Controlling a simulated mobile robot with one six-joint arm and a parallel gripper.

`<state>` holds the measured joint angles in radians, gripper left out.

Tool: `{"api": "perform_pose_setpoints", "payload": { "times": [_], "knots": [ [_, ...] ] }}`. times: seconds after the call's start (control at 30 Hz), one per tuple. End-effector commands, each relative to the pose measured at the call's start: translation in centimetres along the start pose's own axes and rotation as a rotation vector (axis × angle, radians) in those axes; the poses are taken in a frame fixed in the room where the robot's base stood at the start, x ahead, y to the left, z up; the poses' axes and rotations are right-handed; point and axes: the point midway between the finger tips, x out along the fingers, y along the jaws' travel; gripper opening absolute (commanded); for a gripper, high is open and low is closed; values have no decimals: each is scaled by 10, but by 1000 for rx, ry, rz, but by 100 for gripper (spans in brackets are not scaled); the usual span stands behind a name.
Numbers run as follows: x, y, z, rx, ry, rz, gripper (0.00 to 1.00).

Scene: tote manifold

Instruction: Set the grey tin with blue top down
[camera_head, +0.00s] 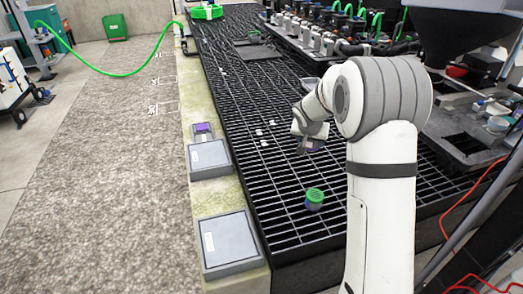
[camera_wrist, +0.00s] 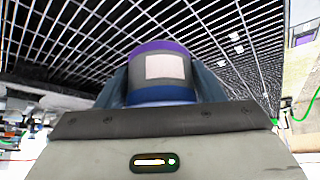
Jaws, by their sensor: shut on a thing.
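My gripper (camera_head: 308,143) is over the black grating, left of my white arm in the head view. In the wrist view my gripper (camera_wrist: 161,80) is shut on a grey tin (camera_wrist: 163,67), with a finger on each side. The tin has a white label, a blue band at the palm end and a purple band at the far end. In the head view my gripper mostly hides it; a bit of purple tin (camera_head: 315,145) shows below the jaws. I cannot tell whether the tin touches the grating.
A green-topped tin (camera_head: 314,199) stands on the black grating (camera_head: 283,222), nearer the camera. Two grey lidded boxes (camera_head: 228,241) (camera_head: 209,158) sit on the left ledge, with a purple-topped item (camera_head: 203,128) behind the farther one. Bottle-like parts line the back right. Left grating has free room.

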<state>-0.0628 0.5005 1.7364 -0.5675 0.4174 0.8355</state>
Motion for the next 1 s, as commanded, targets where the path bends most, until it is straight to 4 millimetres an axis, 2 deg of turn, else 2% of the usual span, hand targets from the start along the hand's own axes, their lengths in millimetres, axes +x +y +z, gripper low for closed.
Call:
{"api": "perform_pose_setpoints", "payload": {
  "times": [0.03, 0.3, 0.4, 0.6, 0.77, 1.0],
  "knots": [
    [30, -3, 9, 1, 0, -1, 37],
    [116, -20, 15, -6, -5, -13, 37],
    [142, -26, 17, -11, -7, -20, 37],
    [174, -34, 19, -16, -12, -32, 37],
    [184, -36, 20, -19, -14, -36, 37],
    [215, -38, 40, -19, -15, -37, 37]
  ]
}}
